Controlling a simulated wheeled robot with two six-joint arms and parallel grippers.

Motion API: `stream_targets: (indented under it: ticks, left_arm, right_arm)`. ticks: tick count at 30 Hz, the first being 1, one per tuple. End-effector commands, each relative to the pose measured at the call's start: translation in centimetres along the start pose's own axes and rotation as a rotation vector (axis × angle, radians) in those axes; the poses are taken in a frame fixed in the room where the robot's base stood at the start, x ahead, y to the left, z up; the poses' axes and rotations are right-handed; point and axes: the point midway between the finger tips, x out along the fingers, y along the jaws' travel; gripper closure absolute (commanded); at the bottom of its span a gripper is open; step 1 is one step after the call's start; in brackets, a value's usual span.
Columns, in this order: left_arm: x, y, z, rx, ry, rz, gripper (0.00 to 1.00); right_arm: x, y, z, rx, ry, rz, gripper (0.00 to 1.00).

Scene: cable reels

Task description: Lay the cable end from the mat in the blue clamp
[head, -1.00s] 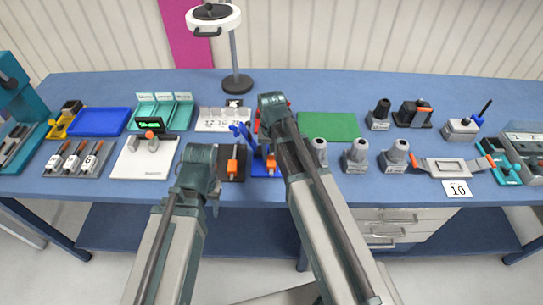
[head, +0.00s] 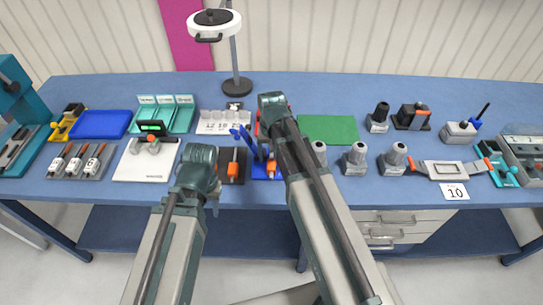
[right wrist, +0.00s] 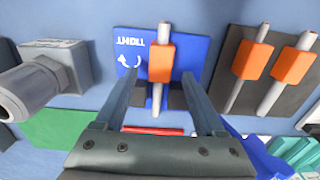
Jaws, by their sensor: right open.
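The blue clamp (head: 261,172) stands on the bench, partly covered by my right arm in the head view. In the right wrist view it has a blue base plate (right wrist: 128,68) marked "TIGHT" and dark blocks. A grey cable end with an orange sleeve (right wrist: 161,62) lies over the plate, its lower tip between the blocks. My right gripper (right wrist: 160,85) is open, one finger either side of this cable end. The dark mat (right wrist: 283,87) beside it holds two more orange-sleeved cable ends; it also shows in the head view (head: 243,158). My left gripper (head: 212,195) is by the bench's front edge, its fingers unclear.
A red bar (right wrist: 155,130) lies behind the clamp. A green mat (head: 328,129) and grey fittings (head: 355,160) are to the right. A white board (head: 146,165) is to the left.

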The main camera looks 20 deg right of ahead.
Motion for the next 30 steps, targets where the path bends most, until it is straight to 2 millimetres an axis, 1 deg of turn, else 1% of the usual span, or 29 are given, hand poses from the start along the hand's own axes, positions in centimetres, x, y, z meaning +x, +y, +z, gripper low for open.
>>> stream_targets:
  ticks: [1, 21, 25, 30]
  left_arm:
    - [-1.1, -0.1, 0.1, 0.0, 0.0, 0.0, 0.6]
    - [-10.9, -1.0, 0.6, -0.006, 0.0, 0.001, 0.6]
    - [-12.0, -1.1, 0.7, -0.009, 0.0, 0.002, 0.6]
    - [-12.3, -1.1, 0.7, -0.011, 0.0, 0.002, 0.6]
  right_arm:
    - [-1.1, 0.0, 0.0, 0.0, 0.0, 0.0, 0.28]
    - [-11.0, 0.0, 0.0, 0.0, 0.0, 0.0, 0.28]
    - [-12.1, 0.0, 0.0, 0.0, 0.0, 0.0, 0.28]
    - [-12.3, 0.0, 0.0, 0.0, 0.0, 0.0, 0.28]
